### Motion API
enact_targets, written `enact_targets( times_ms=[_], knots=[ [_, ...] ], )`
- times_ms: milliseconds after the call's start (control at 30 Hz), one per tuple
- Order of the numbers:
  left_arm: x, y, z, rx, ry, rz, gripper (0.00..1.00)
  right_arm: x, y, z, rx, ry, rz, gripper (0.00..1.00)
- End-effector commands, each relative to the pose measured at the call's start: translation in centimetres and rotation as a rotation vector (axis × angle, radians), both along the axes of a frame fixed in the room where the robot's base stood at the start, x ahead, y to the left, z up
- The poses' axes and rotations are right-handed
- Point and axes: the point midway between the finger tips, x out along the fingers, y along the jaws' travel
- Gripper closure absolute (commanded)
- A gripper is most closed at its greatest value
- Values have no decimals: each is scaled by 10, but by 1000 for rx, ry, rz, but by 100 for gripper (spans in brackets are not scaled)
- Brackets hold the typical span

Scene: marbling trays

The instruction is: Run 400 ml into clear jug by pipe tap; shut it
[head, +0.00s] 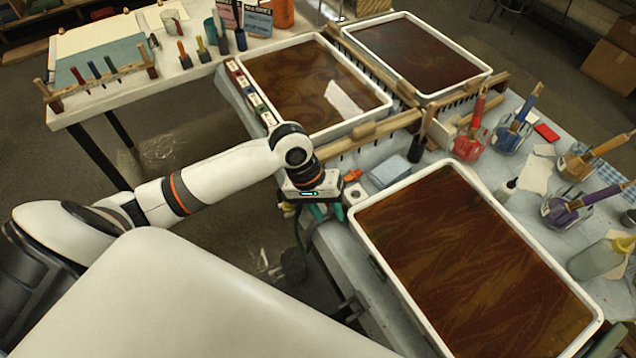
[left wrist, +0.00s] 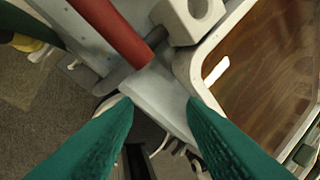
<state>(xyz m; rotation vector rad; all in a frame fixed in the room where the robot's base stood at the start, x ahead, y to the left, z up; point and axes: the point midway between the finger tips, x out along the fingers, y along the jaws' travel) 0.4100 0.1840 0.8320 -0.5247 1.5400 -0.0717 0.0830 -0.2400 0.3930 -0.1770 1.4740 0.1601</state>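My left gripper (head: 320,210) hangs over the left edge of the wet table, beside the near tray. In the left wrist view its two green fingers (left wrist: 160,103) are spread apart with nothing clearly held between them. A red handle on a grey shaft (left wrist: 112,30) lies beyond the fingertips; in the head view an orange-red piece (head: 352,175) shows beside the gripper. I cannot tell whether it belongs to the pipe tap. I cannot make out the clear jug or its fill level for certain. My right gripper is out of view.
The near tray (head: 357,232) holds brown marbled liquid. A white block with a hole (head: 355,193) stands at its corner, also in the wrist view (left wrist: 188,20). A dark bucket (head: 292,264) stands on the floor below. Paint jars (head: 468,147) line the right side.

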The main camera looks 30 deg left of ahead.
Motion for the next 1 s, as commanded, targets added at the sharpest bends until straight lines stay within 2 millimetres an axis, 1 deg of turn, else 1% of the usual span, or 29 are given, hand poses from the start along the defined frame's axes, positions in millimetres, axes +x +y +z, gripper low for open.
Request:
enact_targets(
  times_ms=[33,100,200,300,333,433,567,667,900,1000],
  knots=[
    [15,19,14,11,43,76,62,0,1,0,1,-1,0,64],
    [29,42,34,5,129,211,62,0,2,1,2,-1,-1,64],
    [44,71,64,-14,238,400,62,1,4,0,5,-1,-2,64],
    [52,90,86,-37,312,538,62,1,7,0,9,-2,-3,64],
    [53,94,91,-44,327,567,62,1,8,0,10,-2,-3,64],
    [55,100,99,-56,359,626,62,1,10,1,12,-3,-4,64],
    [55,96,90,-61,371,637,62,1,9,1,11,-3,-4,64],
    [54,88,75,-62,371,635,62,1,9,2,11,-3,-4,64],
    [52,67,30,-61,371,633,62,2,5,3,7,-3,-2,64],
    [51,60,15,-62,369,635,62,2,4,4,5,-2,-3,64]
  ],
)
